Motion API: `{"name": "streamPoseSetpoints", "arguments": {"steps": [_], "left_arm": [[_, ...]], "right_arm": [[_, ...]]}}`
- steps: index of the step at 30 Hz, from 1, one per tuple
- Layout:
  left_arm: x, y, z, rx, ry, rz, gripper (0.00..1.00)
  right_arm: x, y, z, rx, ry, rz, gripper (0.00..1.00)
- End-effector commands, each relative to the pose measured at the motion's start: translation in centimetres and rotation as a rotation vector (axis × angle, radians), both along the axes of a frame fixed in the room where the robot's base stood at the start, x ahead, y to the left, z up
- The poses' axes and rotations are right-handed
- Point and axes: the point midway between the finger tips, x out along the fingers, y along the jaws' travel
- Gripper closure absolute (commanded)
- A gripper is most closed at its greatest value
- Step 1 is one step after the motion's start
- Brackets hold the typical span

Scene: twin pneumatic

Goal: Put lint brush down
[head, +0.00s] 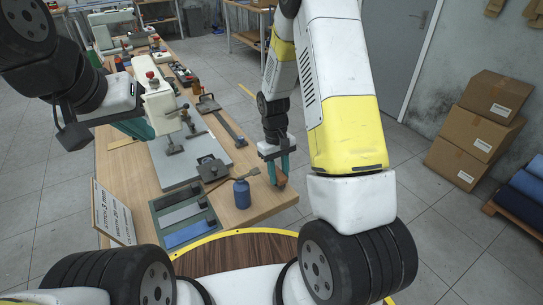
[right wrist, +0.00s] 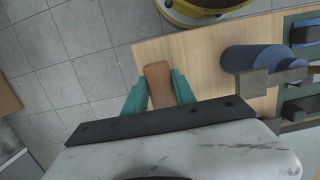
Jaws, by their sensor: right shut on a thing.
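The lint brush, with a brown wooden body (head: 281,181), is at the near right corner of the wooden table (head: 249,210). My right gripper (head: 278,174) points down and is shut on it. In the right wrist view the brown body (right wrist: 157,82) sits between the two teal fingers of the gripper (right wrist: 160,93), over the table near its edge. I cannot tell whether the brush touches the tabletop. My left gripper (head: 135,128) is at the left above the table, partly hidden by its own arm; its fingertips are not clear.
A compartment tray (head: 184,218) and a white sign (head: 112,213) are at the near edge. A grey machine plate (head: 207,151) lies further back.

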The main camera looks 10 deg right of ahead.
Motion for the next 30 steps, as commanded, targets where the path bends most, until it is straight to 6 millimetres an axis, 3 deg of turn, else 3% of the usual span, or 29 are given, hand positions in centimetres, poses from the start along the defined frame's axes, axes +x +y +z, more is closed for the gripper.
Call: {"name": "streamPoseSetpoints", "arguments": {"steps": [3, 14, 15, 18, 30], "left_arm": [[0.0, 0.0, 0.1, -0.001, -0.003, 0.001, 1.0], [0.0, 0.0, 0.0, 0.0, -0.002, 0.0, 1.0], [0.0, 0.0, 0.0, 0.0, -0.002, 0.0, 1.0], [0.0, 0.0, 0.0, 0.0, -0.002, 0.0, 1.0], [0.0, 0.0, 0.0, 0.0, -0.002, 0.0, 1.0]], "right_arm": [[-0.3, 0.0, -1.6, 0.0, 0.001, 0.002, 1.0], [-0.2, 0.0, -2.0, 0.001, -0.001, 0.002, 1.0], [-0.2, 0.0, -2.1, 0.001, -0.001, 0.002, 0.64], [-0.2, 0.0, -2.1, 0.001, -0.002, 0.002, 0.46], [-0.1, 0.1, -1.4, 0.001, -0.003, 0.002, 0.46]]}}
